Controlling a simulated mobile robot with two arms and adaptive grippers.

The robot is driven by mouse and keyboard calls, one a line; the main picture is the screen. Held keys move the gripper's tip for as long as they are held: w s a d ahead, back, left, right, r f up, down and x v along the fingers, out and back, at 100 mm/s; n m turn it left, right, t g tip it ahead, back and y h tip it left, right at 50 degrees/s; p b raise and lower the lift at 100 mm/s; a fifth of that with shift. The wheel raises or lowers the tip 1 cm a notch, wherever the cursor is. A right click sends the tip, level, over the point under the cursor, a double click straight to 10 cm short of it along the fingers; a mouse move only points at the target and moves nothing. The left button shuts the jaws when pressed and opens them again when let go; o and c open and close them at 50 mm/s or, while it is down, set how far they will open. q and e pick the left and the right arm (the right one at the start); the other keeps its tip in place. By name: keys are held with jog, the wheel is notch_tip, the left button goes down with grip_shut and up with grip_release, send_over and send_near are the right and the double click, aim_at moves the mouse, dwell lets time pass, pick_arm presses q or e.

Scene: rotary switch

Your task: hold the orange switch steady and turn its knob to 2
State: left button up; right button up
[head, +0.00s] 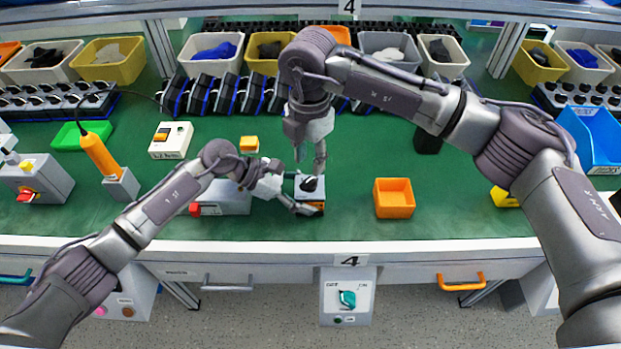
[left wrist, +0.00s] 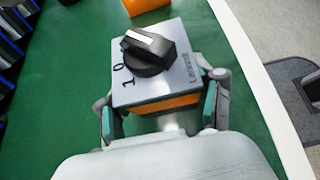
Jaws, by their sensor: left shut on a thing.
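The orange switch (head: 312,206) stands near the front edge of the green table, with a pale top plate and an orange body. My left gripper (head: 297,207) is shut on its sides; in the left wrist view (left wrist: 160,108) one finger lies on each side of it. The black knob (left wrist: 149,52) shows a white pointer aimed to the upper left. The digits 0 and 1 are readable beside it; I see no 2. In the head view, the knob (head: 310,184) is below my right gripper (head: 309,160), which points down with its fingers apart, above the switch.
An orange tray (head: 394,212) stands right of the switch. A grey box (head: 228,200) with a red part is close on its left, behind my left wrist. A small orange block (head: 249,144) lies further back. Table between switch and tray is clear.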

pick_arm(q)
jog(key=o, duration=1.2)
jog(key=shift+o, duration=0.2)
jog(key=v, duration=1.2)
